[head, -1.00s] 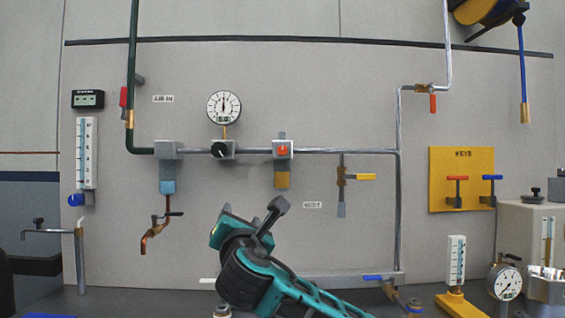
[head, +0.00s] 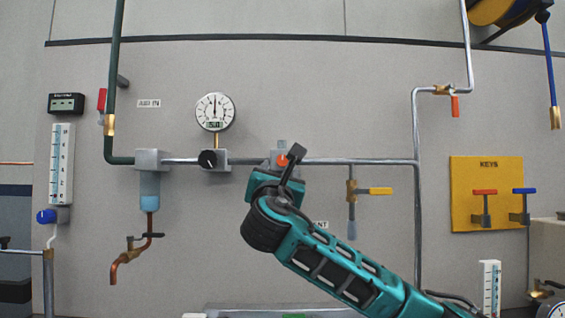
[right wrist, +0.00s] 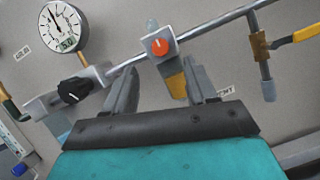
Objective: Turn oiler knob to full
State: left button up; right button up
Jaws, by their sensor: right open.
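The oiler is a grey block on the wall pipe with an orange-red knob (head: 282,160) on its front. The knob carries a white pointer mark and shows clearly in the right wrist view (right wrist: 159,46). Below it hangs the oiler bowl with amber oil (right wrist: 176,86), which my gripper hides in the head view. My right gripper (head: 291,165) is in front of the oiler, partly covering it. In the right wrist view its two fingers (right wrist: 158,80) are apart, with the bowl seen between them and the knob just above. It holds nothing. My left gripper is out of view.
A black regulator knob (head: 208,159) and a round gauge (head: 215,111) sit left of the oiler. A yellow-handled valve (head: 380,191) is to the right. Further left hangs a filter bowl (head: 149,190). A yellow key board (head: 486,180) is at the far right.

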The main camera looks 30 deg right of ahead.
aim_at(283, 160)
jog(key=x, duration=0.8)
jog(key=shift+w+d+r, duration=0.1)
jog(key=shift+w+d, duration=0.1)
jog(key=shift+w, duration=0.1)
jog(key=shift+c, duration=0.2)
jog(key=shift+c, duration=0.8)
grip_shut()
